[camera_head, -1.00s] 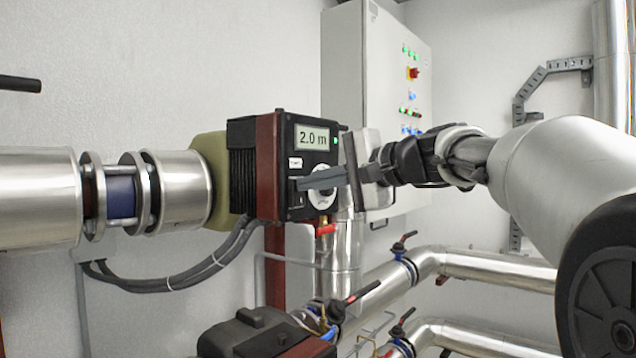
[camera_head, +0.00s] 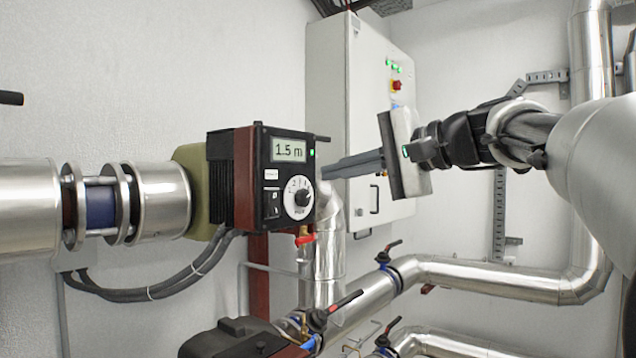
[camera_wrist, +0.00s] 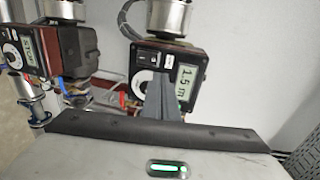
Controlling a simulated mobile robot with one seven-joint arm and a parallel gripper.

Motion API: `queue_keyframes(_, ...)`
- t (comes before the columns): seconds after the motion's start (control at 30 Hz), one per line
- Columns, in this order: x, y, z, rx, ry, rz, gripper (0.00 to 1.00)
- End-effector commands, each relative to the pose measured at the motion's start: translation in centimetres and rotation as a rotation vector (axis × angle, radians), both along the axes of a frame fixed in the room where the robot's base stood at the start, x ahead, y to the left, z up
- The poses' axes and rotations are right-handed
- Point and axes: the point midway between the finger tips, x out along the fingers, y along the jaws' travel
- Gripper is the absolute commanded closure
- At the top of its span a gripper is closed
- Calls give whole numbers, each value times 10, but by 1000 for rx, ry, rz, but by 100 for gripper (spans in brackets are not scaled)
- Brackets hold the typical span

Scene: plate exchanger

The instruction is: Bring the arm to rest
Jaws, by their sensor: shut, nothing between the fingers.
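My gripper (camera_head: 326,172) is in the middle of the head view, its dark grey fingers shut with nothing between them. The fingers point left toward the pump controller (camera_head: 286,185), a black and dark red box with a display reading 1.5 m and a round dial (camera_head: 299,197). In the head view the fingertips lie just right of the box's front edge; I cannot tell the exact gap. In the wrist view the fingers (camera_wrist: 163,85) overlap the lower part of the same controller (camera_wrist: 185,72). My arm reaches in from the right.
A grey control cabinet (camera_head: 328,75) stands behind my gripper. Silver pipes (camera_head: 480,270) with valve levers (camera_head: 393,245) run below. Another pump (camera_head: 235,338) sits at the bottom; a second controller (camera_wrist: 30,50) shows in the wrist view.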

Motion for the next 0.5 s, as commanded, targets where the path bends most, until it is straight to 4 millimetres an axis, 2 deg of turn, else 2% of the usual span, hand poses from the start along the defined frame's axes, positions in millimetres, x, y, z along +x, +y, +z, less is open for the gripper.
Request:
queue_keyframes(0.13, -6, -7, 5, 0, 0, 0, 100)
queue_keyframes(0.5, -7, -8, 5, 0, 0, 1, 100)
